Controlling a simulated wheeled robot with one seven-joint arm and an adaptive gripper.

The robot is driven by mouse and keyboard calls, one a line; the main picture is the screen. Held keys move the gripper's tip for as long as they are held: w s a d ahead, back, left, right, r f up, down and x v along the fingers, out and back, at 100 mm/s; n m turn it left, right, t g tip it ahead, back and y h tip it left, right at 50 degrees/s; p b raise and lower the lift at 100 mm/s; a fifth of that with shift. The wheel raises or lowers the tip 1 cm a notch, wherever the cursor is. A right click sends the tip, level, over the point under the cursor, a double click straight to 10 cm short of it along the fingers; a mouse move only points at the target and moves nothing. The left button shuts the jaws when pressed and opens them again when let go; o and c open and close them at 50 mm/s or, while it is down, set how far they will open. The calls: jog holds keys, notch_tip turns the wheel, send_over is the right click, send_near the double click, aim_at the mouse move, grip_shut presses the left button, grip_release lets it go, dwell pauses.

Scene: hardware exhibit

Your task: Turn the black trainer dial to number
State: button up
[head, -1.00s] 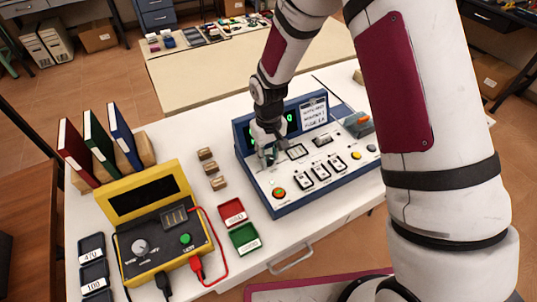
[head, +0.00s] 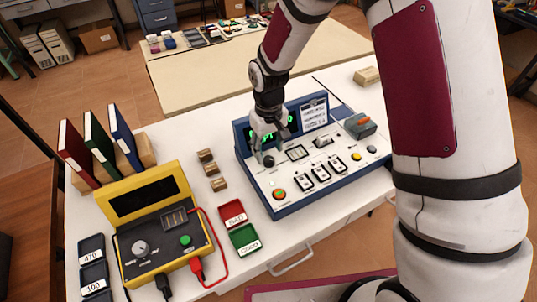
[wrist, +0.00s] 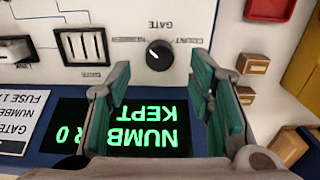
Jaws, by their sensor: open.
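The black trainer dial (head: 268,161) sits on the white panel of the blue-edged trainer (head: 325,185). In the wrist view the black dial (wrist: 159,56) shows upside down under the label GATE, with small labels to either side, the left one appearing to be NUMBER. Its white mark appears to point up-left, towards that left label. My gripper (head: 266,140) is open and empty, above and behind the dial. In the wrist view my gripper (wrist: 160,75) has its teal-padded fingers apart, with the dial showing between and beyond the tips, not gripped. The green display (wrist: 120,125) reads NUMBER 0 and KEPT.
A yellow meter (head: 160,225), red and green trays (head: 244,238) and small wooden blocks (head: 212,169) lie to the left.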

notch_tip(320, 180, up, 8)
dwell(0.6)
notch_tip(320, 180, up, 16)
jog(key=m+t, duration=0.2)
send_over(269, 159)
jog(key=s+d, duration=0.8)
jog(key=s+d+r+m+t, duration=0.1)
jog(key=s+d+r, duration=0.2)
jog(key=s, duration=0.5)
jog(key=s+d+r+m+t, duration=0.1)
jog(key=s+d+r+t, duration=0.1)
jog(key=s, duration=0.5)
jog(key=shift+s+d+r+m, duration=0.35)
jog(key=shift+d+r+m, duration=0.05)
jog(key=shift+d+r, duration=0.2)
